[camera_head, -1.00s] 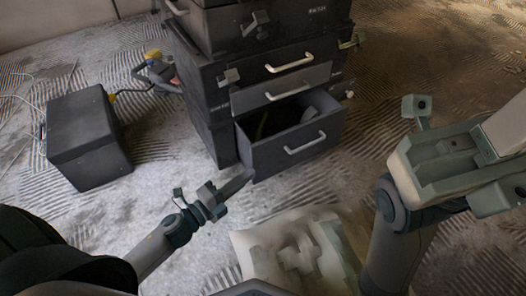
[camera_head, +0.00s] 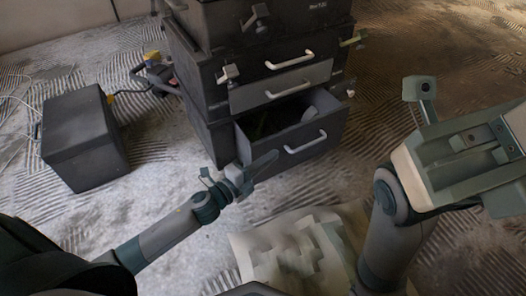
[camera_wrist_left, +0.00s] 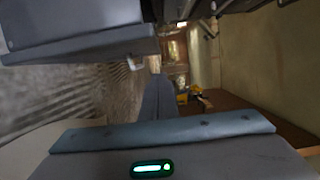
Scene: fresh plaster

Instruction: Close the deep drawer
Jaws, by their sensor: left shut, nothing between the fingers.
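The deep drawer (camera_head: 312,153) is the bottom drawer of a dark tool chest (camera_head: 203,88). It stands pulled out, with its inside partly visible and a pale bar handle on its front. My left gripper (camera_head: 268,161) is shut and empty, at the lower left corner of the drawer front; I cannot tell whether it touches. In the left wrist view the closed fingers (camera_wrist_left: 158,100) point ahead, and a grey panel, seemingly the drawer front (camera_wrist_left: 80,38), is at upper left. My right gripper's body (camera_head: 460,160) is at the right; its fingertips are not clear.
Shallower drawers (camera_head: 285,86) above look shut. A dark box (camera_head: 84,140) stands on the floor at left, with a yellow-ended tool and cable behind it. A pale patterned sheet (camera_head: 290,255) lies in front of me.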

